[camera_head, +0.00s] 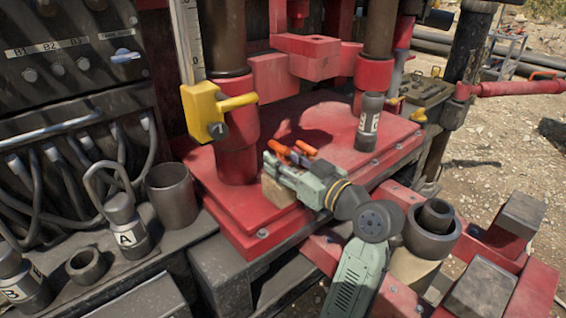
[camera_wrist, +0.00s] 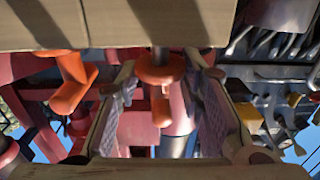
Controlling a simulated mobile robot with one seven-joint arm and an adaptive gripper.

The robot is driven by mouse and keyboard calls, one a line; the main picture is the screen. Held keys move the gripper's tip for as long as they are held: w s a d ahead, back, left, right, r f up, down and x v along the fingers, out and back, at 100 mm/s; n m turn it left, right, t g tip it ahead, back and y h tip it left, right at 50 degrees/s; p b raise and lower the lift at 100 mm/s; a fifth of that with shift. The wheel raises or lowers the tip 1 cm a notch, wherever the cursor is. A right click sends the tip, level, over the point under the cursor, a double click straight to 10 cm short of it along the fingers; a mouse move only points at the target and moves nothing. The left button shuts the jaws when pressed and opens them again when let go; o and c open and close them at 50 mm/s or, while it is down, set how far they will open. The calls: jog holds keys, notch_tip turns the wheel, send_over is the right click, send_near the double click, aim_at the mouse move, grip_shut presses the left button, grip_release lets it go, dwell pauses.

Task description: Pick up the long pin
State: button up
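Two orange-handled pins show, and I cannot tell for sure which is the long pin. In the wrist view one orange pin (camera_wrist: 160,72) is between my gripper's fingers (camera_wrist: 166,88), with clear gaps on both sides. A short dark shaft shows above its collar. The other orange pin (camera_wrist: 70,88) is outside the fingers, to the left. In the head view the orange handles (camera_head: 279,148) show just above my gripper (camera_head: 288,166). A tan block (camera_head: 277,192) is below them, and it fills the top of the wrist view (camera_wrist: 120,22). The pins' lower ends are hidden.
The tan block stands on a red platform (camera_head: 321,128). A yellow-handled clamp (camera_head: 204,113) on a red post is close behind left. A dark cup (camera_head: 172,195) and cylinder A (camera_head: 125,228) stand left.

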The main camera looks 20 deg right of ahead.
grip_shut()
jog(key=shift+r, duration=0.2)
